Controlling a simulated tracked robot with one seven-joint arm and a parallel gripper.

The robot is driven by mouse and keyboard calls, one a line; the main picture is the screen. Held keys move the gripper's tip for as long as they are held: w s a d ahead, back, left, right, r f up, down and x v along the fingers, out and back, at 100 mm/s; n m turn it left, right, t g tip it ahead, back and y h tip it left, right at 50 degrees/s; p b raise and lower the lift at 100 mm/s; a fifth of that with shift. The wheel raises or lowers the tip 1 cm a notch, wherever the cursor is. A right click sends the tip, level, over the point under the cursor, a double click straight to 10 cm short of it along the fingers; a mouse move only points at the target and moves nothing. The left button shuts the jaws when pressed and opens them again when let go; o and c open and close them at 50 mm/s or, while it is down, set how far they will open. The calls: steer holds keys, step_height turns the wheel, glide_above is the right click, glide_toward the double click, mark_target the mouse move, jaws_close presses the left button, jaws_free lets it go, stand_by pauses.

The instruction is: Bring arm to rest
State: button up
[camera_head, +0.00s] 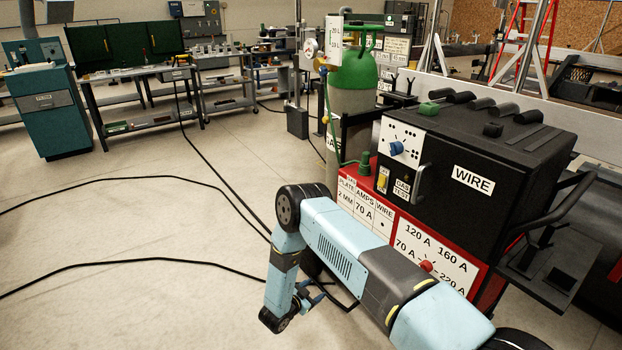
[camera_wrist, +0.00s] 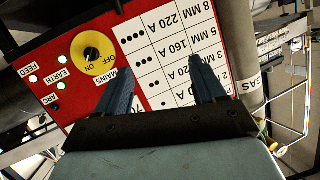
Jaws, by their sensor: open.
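My gripper (camera_wrist: 160,68) is open and empty in the wrist view, with its two blue fingers apart. It points at the red panel (camera_wrist: 62,62) of the welding machine, and the gap to the panel cannot be judged. In the head view my arm is bent, with its forearm hanging down in front of the machine. The gripper (camera_head: 312,294) is small there, low beside the machine, and partly hidden by my wrist.
The red and black welding machine (camera_head: 490,140) stands close on the right. A green-topped gas cylinder (camera_head: 352,100) is behind it. Black cables (camera_head: 120,262) cross the floor. Open floor lies to the left, with a teal cabinet (camera_head: 48,110) and a workbench (camera_head: 150,115) farther back.

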steer(key=w+a+r+n+y, duration=0.1)
steer(key=w+r+y, duration=0.1)
steer(key=w+r, duration=0.5)
steer(key=w+a+r+y, duration=0.1)
steer(key=w+r+y, duration=0.15)
steer(key=r, duration=0.75)
steer(key=w+a+r+n+y, duration=0.1)
steer(key=w+r+y, duration=0.1)
steer(key=w+r, duration=0.5)
steer(key=s+d+r+n+y, duration=0.2)
steer(key=s+r, duration=0.1)
steer(key=r, duration=1)
steer(key=s+d+r+n+y, duration=0.1)
steer(key=s+d+r+y, duration=0.15)
steer(key=r, duration=1.15)
steer(key=s+d+r+n+g+y, duration=0.1)
steer(key=s+d+r+n, duration=0.1)
steer(key=s+d+r, duration=0.5)
steer(key=s+d+r+n+g, duration=0.2)
steer(key=s+d+r, duration=0.1)
steer(key=s+r, duration=0.75)
steer(key=s+d+g+h, duration=0.1)
steer(key=s+d, duration=0.4)
steer(key=s, duration=0.8)
steer(key=s+d+n+g+h, duration=0.1)
steer(key=s+d, duration=0.5)
steer(key=s, duration=0.8)
steer(key=shift+r+n+g+h, duration=0.2)
steer(key=shift+n+g+h, duration=0.1)
steer(key=shift+d, duration=0.1)
